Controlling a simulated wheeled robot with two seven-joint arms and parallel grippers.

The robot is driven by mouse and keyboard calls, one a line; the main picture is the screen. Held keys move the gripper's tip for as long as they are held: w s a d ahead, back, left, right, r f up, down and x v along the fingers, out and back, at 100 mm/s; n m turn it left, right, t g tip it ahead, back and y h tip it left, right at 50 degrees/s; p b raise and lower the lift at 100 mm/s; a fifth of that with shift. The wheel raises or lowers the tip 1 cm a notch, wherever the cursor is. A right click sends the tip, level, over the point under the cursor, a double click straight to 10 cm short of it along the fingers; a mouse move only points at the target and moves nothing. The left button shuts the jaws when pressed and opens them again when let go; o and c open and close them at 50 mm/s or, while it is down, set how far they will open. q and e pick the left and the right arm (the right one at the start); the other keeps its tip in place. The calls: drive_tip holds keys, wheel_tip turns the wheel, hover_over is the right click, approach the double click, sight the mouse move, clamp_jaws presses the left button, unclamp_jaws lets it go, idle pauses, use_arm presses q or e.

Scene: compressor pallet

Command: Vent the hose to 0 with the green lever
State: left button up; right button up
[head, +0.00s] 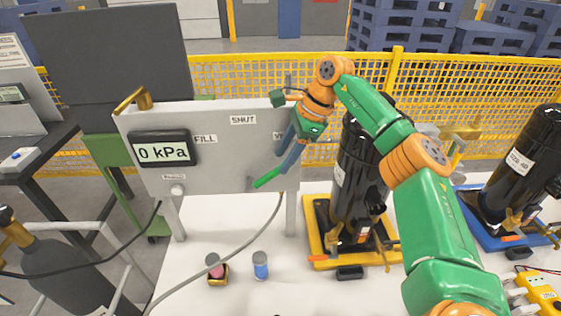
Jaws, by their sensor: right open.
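A grey panel (215,174) stands on the white table, with a display (163,149) reading 0 kPa. It carries the labels FILL, SHUT and a third starting with V, partly hidden by my right gripper. The green lever (267,178) slants low on the panel's right side; its pivot is not clear. My right gripper (284,164) is open in front of the panel's right side, with its blue fingers down close to the lever's upper end. I cannot tell whether they touch. A grey hose (243,243) runs from below the panel across the table. My left gripper is not in view.
A black compressor (357,185) stands on a yellow pallet (320,238) right of the panel; another black compressor (520,160) stands farther right. Two small capped containers, pink (214,266) and blue (261,266), stand in front. A dark cylinder (65,275) is at lower left.

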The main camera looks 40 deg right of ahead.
sight(273, 172)
drive_tip(key=a+f, duration=0.1)
drive_tip(key=a+f+p, duration=0.1)
drive_tip(key=f, duration=0.1)
drive_tip(key=w+a+f, duration=0.1)
drive_tip(key=f, duration=0.1)
drive_tip(key=shift+w+d+f, duration=0.15)
drive_tip(key=shift+w+f, duration=0.15)
drive_tip(key=shift+f, duration=0.05)
drive_tip(key=shift+s+r, duration=0.1)
drive_tip(key=shift+s, duration=0.05)
drive_tip(key=c, duration=0.6)
clamp_jaws()
